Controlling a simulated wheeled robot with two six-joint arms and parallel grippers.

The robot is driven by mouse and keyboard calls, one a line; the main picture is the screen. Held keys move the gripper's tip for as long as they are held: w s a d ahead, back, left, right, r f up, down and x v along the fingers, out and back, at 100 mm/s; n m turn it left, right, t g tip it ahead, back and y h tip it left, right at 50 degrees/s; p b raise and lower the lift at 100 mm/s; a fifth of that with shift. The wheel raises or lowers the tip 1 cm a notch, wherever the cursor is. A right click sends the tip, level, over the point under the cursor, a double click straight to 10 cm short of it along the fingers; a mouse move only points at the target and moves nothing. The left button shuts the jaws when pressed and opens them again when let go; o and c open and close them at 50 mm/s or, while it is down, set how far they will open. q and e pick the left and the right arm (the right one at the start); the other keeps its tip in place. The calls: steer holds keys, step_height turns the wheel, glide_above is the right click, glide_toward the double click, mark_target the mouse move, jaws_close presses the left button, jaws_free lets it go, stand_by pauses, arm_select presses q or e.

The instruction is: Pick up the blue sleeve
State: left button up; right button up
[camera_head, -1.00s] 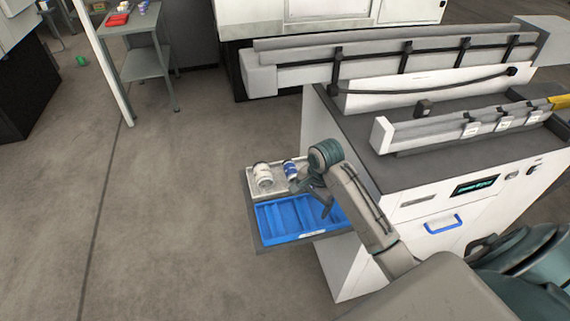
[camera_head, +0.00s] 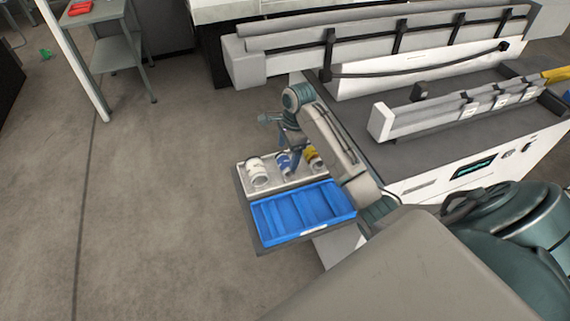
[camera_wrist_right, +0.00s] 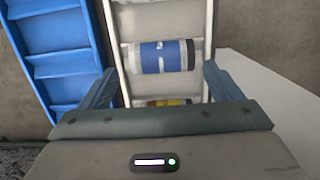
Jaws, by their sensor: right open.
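The blue sleeve (camera_head: 284,165) lies in the light grey tray (camera_head: 275,184), between a white sleeve (camera_head: 257,172) and a yellow one (camera_head: 314,159). My right gripper (camera_head: 290,146) is above the tray, close over the blue sleeve, and partly covers it in the head view. In the right wrist view the blue sleeve (camera_wrist_right: 162,57) has a blue label, a pale left end and a dark right end. It lies crosswise beyond the open, empty fingers of the right gripper (camera_wrist_right: 160,82). My left gripper is not in view.
A blue divided tray (camera_head: 300,211) sits beside the grey one and looks empty. Both rest on a shelf at the side of the white loader cabinet (camera_head: 440,195). In the wrist view the yellow sleeve (camera_wrist_right: 165,102) is mostly hidden. Open floor lies left.

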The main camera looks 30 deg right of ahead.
mark_target(285, 160)
steer(key=f, duration=0.1)
steer(key=f+p, duration=0.2)
steer(key=shift+w+a+f, duration=0.25)
steer(key=shift+a+f, duration=0.05)
steer(key=shift+s+f, duration=0.1)
steer(key=shift+f, duration=0.5)
steer(key=c, duration=1)
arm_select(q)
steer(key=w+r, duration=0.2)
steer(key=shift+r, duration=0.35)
arm_select(e)
steer(key=shift+o, duration=0.2)
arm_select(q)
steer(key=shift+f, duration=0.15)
